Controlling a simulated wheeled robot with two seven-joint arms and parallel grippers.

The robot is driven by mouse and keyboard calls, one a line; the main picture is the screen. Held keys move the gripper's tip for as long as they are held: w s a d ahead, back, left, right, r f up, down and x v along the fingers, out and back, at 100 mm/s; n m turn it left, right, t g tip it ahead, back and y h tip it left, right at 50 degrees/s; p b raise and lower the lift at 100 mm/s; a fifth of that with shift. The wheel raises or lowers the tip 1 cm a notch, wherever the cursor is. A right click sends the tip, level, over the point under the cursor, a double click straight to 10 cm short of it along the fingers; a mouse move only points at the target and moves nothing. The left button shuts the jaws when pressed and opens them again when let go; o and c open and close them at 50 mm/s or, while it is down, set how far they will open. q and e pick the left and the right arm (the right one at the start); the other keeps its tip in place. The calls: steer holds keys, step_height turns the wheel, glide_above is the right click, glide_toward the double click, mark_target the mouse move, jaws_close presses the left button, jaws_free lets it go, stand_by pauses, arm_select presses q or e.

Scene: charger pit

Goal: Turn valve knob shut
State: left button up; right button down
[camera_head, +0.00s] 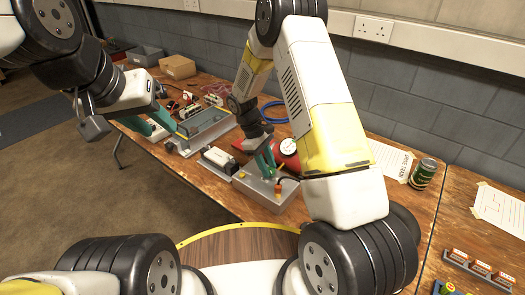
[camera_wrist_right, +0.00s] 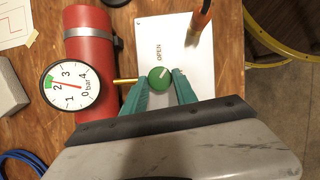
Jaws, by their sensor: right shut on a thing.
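The valve knob (camera_wrist_right: 160,77) is round and green with a pale line on top. It sits on a white plate (camera_wrist_right: 185,45) marked OPEN, on top of a grey box (camera_head: 256,187) on the bench. My right gripper (camera_wrist_right: 160,84) has its teal fingers on both sides of the knob, closed on it. In the head view, the right gripper (camera_head: 266,158) is over the box and the knob is mostly hidden. My left gripper (camera_head: 168,133) hangs at the left over the bench edge, its teal fingers apart and nothing seen between them.
A red cylinder (camera_wrist_right: 90,90) with a dial gauge (camera_wrist_right: 70,86) lies beside the plate.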

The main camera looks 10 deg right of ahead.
steer(key=m+y, duration=0.1)
steer(key=m, duration=0.1)
steer(key=m+g, duration=0.1)
steer(key=m, duration=0.2)
steer(key=shift+w+d+m+y, duration=0.2)
steer(key=shift+m+y, duration=0.1)
steer(key=shift+y, duration=0.1)
steer(key=m+y, duration=0.1)
steer(key=m, duration=0.3)
steer(key=shift+d+m+g+y, duration=0.15)
steer(key=shift+m+g+y, duration=0.15)
steer(key=shift+m+y, duration=0.1)
steer(key=c, duration=1)
jaws_free()
steer(key=v, duration=0.7)
steer(key=shift+w+r, duration=0.2)
steer(key=shift+r, duration=0.15)
